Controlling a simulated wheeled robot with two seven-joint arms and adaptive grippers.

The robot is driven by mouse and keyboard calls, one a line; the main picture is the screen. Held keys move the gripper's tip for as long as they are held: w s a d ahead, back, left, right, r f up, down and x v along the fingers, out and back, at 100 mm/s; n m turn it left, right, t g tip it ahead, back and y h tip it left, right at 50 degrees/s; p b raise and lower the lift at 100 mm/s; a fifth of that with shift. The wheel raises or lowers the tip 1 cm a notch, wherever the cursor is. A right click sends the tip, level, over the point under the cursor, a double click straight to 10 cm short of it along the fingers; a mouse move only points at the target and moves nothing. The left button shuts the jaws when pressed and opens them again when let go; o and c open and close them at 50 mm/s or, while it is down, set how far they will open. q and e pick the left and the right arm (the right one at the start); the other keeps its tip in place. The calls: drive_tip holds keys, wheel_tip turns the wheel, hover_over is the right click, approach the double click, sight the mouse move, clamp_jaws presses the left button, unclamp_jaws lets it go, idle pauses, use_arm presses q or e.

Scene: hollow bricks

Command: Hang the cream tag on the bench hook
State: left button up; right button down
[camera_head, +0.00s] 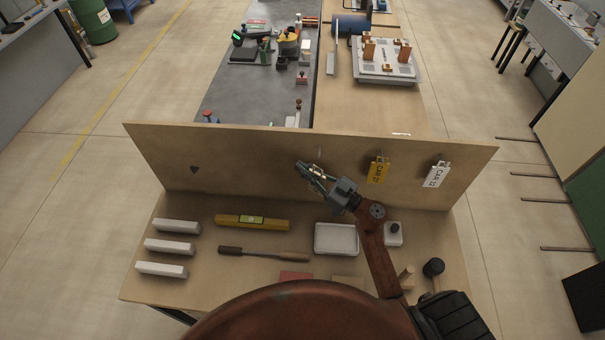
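A pale tag with dark lettering (437,174) hangs at the right of the upright board (225,150) behind the bench; it is the palest tag I see. A yellow tag with dark lettering (378,171) hangs to its left. A small metal hook (320,153) seems to stick out of the board near its middle. My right gripper (308,173) is in front of the board, just below that hook and left of both tags. Its fingers are small and blurred here, so I cannot tell their opening or whether anything is between them. My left gripper is out of view.
On the bench top (195,209) lie several white blocks (167,246), a yellow level (252,221), a long-handled tool (264,253), a white tray (336,239) and a dark-headed mallet (433,268). A dark triangular mark (194,169) is at the board's left.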

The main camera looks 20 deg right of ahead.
sight(296, 149)
drive_tip(key=w+d+b, duration=0.1)
drive_tip(key=w, duration=0.1)
drive_tip(key=w+d+b, duration=0.1)
drive_tip(key=w, duration=0.1)
drive_tip(key=w+d+f+b, duration=0.1)
drive_tip(key=w+b, duration=0.1)
drive_tip(key=shift+w+f, duration=0.1)
drive_tip(key=shift+f, duration=0.05)
idle(0.8)
drive_tip(key=shift+f, duration=0.1)
idle(0.3)
drive_tip(key=c, duration=2.4)
unclamp_jaws()
drive_tip(key=shift+w, duration=0.1)
drive_tip(key=o, duration=0.3)
